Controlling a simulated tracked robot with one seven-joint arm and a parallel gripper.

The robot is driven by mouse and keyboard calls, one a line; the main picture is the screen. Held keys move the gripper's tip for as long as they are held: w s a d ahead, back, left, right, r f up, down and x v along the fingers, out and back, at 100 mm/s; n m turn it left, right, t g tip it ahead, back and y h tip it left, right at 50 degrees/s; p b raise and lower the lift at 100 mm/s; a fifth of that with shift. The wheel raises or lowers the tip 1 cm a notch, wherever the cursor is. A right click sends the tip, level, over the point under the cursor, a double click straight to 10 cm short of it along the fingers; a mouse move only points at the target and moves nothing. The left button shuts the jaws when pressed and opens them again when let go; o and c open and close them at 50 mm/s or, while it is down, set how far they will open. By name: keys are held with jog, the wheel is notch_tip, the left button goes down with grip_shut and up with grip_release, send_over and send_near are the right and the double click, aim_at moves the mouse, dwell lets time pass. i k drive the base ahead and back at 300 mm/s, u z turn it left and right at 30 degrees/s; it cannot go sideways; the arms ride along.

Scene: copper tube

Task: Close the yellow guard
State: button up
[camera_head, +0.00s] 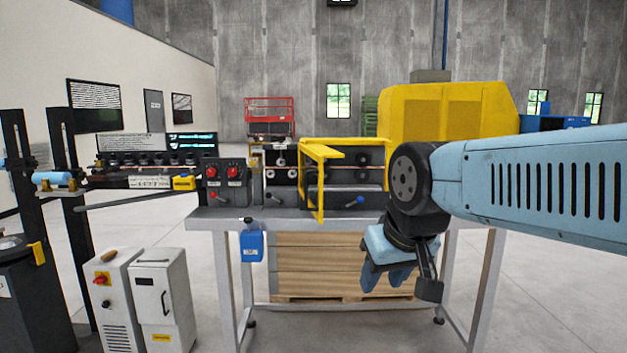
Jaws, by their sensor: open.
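The yellow guard (321,154) is a frame on the machine on the grey workbench. It stands swung out toward me, with its upright edge in front of the machine. My gripper (400,285) hangs below my blue arm at the right, in front of the bench's right part. It points down, is open, and appears apart from the guard. Part of the machine's right end is hidden behind my arm.
The grey workbench (225,215) carries a control box with red knobs (222,178). A blue container (251,243) hangs at its front left. Wooden boards (320,268) lie under it. White cabinets (162,300) stand at left. A large yellow housing (445,110) rises behind. Floor in front is clear.

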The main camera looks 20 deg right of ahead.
aim_at(319, 152)
jog(key=z, duration=0.4)
jog(key=i, duration=1)
jog(key=u, duration=0.35)
jog(key=k, duration=0.5)
jog(key=u, duration=0.45)
jog(key=i, duration=0.35)
jog(key=u, duration=0.25)
